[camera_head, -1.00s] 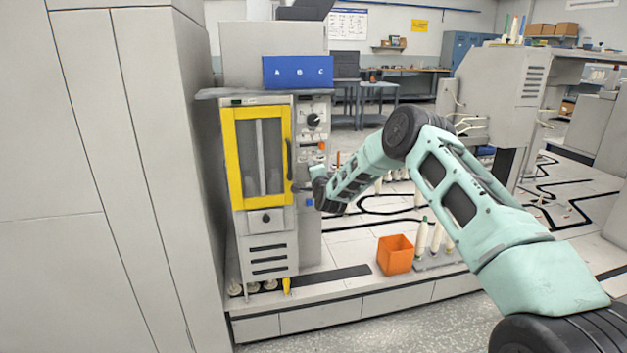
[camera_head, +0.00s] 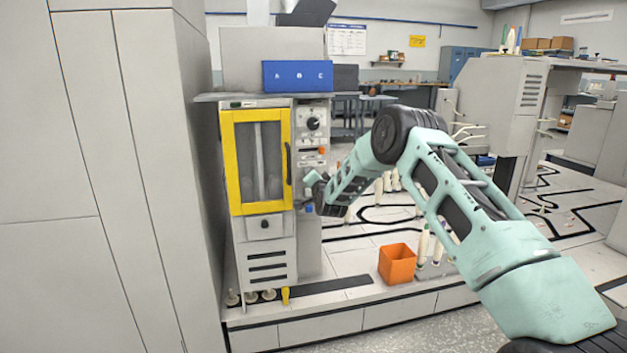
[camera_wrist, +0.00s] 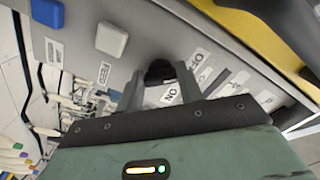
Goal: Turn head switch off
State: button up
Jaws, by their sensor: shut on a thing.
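The head switch (camera_wrist: 160,70) is a dark knob on the grey machine panel, seen in the wrist view. Labels lie beside it, one reading ON upside down (camera_wrist: 170,97) and another partly hidden. My gripper (camera_wrist: 160,82) has one finger on each side of the switch and is shut on it. The fingers hide part of the switch, so its exact angle is hard to tell. In the head view my gripper (camera_head: 309,182) is at the narrow control panel, right of the yellow-framed door, and the switch is hidden.
The yellow-framed door (camera_head: 236,160) with its dark handle is close on the left of my gripper. A blue button (camera_wrist: 112,40) sits on the panel near the switch. A larger black dial (camera_head: 313,124) is higher up. An orange bin (camera_head: 397,264) stands on the platform.

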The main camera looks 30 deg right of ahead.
jog(key=shift+f, duration=0.15)
jog(key=o, duration=1)
jog(key=shift+s, duration=0.15)
jog(key=v, duration=1.7)
jog(key=shift+s+a, duration=0.1)
